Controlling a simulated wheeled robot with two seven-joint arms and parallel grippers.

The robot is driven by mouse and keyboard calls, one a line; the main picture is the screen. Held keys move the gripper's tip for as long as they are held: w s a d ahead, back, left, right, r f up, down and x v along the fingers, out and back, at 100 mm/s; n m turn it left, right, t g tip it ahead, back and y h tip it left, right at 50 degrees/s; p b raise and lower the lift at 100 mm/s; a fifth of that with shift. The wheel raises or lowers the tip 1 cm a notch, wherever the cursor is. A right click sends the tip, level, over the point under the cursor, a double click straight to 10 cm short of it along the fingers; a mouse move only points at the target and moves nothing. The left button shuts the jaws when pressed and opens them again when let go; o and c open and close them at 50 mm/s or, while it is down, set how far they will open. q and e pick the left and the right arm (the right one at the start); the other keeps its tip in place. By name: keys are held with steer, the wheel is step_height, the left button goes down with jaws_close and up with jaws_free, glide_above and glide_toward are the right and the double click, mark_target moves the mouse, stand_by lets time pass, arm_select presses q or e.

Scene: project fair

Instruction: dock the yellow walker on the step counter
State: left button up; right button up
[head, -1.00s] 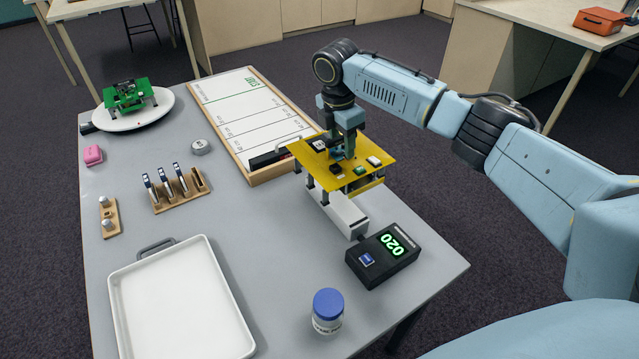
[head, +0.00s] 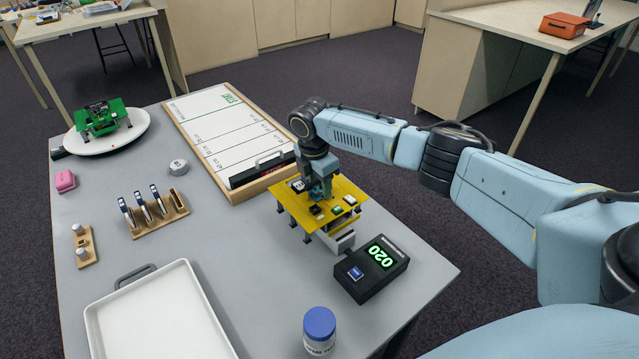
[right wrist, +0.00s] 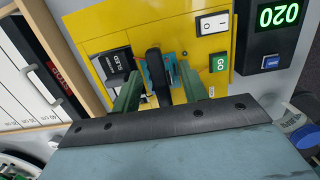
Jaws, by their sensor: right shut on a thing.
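The yellow walker (head: 345,207) is a yellow board with dark legs, small switches and a green button. My right gripper (head: 321,190) is shut on it from above, near the middle of the board. The board also fills the middle of the right wrist view (right wrist: 195,48), between and beyond the gripper's fingers (right wrist: 162,88). The step counter (head: 370,268) is a black box with a green 020 display and a pale block behind it. My left gripper is out of view.
A framed white track board (head: 228,137) lies behind the walker. A blue-capped jar (head: 319,327) stands in front of the counter, and a white tray (head: 90,320) is at front left. A green walker (head: 102,117) stands on a round white plate (head: 133,134) at far left.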

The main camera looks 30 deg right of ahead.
steer(key=shift+f, duration=0.5)
steer(key=o, duration=1.1)
steer(key=r, duration=0.4)
steer(key=a+r+p, duration=0.1)
steer(key=r, duration=0.8)
steer(key=shift+a+r, duration=0.1)
steer(key=shift+a, duration=0.15)
